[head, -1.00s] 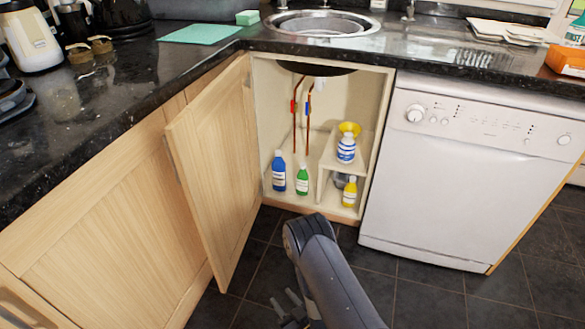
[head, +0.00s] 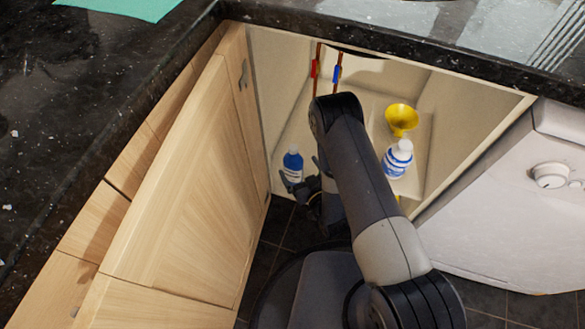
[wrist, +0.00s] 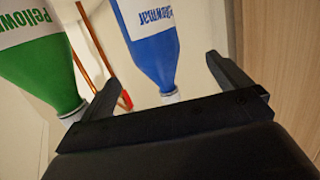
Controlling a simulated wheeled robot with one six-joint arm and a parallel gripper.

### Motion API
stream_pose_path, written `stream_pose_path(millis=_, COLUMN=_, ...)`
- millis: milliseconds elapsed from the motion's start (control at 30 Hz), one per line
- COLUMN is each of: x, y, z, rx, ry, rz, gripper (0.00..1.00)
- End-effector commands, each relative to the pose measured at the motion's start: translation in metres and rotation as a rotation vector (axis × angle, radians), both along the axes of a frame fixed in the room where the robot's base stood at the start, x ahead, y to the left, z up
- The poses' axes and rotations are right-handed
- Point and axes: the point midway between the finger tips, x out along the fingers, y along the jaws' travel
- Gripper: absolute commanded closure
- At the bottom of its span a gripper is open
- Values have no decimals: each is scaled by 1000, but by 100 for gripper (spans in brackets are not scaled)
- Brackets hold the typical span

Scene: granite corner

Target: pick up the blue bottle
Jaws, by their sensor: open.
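The blue bottle (head: 293,165) stands inside the open sink cabinet, near its left side. In the wrist view the blue bottle (wrist: 152,45) appears upside down, with its white label at the top and its cap near the gripper body. My gripper (head: 300,170) is at the cabinet opening, in front of the bottle. In the wrist view my gripper (wrist: 163,72) is open, with one finger on each side of the blue bottle's outline. I cannot tell how far the bottle reaches between the fingers. The green bottle (wrist: 42,62) is close outside the left finger.
The open cabinet door (head: 185,185) stands close to the left of my arm. A blue-and-white bottle (head: 397,160) and yellow funnel (head: 402,119) are on the right. Copper pipes (head: 316,72) run behind. The counter edge (head: 400,45) overhangs the cabinet; a white appliance (head: 530,210) stands right.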

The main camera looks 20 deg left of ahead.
Motion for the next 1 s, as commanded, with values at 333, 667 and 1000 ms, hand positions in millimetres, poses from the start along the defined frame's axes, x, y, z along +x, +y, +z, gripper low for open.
stream_pose_path(millis=333, x=33, y=28, z=-1, rx=2, ry=-2, rz=0, gripper=3)
stream_pose_path(millis=667, x=41, y=35, z=-2, rx=-1, ry=1, rz=-1, gripper=3)
stream_pose_path(millis=1000, x=41, y=34, z=-2, rx=-1, ry=1, rz=-1, gripper=29)
